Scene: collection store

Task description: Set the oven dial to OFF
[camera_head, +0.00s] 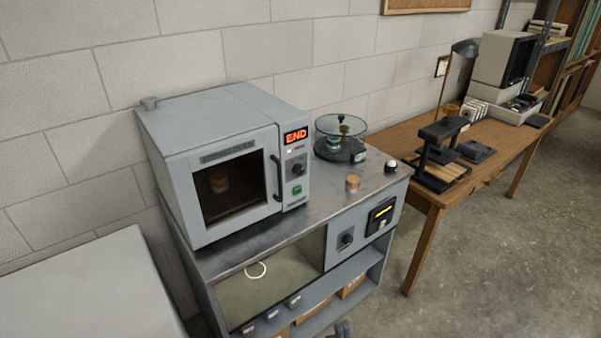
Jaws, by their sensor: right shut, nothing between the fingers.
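The oven (225,107) is a grey box on a metal-topped cabinet, its windowed door closed. Its side panel has a lit display (296,136) reading END, a black oven dial (298,169) below it, and a green button (297,190) lower down. The dial's pointer is too small to read. My right gripper (342,327) is only partly in view at the bottom edge, shut and empty, low in front of the cabinet and well below the dial. My left gripper is not in view.
The cabinet's top (330,205) carries a glass-covered dish (341,140), a small copper cylinder (352,183) and a white-capped item (390,166). A wooden table (410,140) stands right; the floor (500,260) there is clear.

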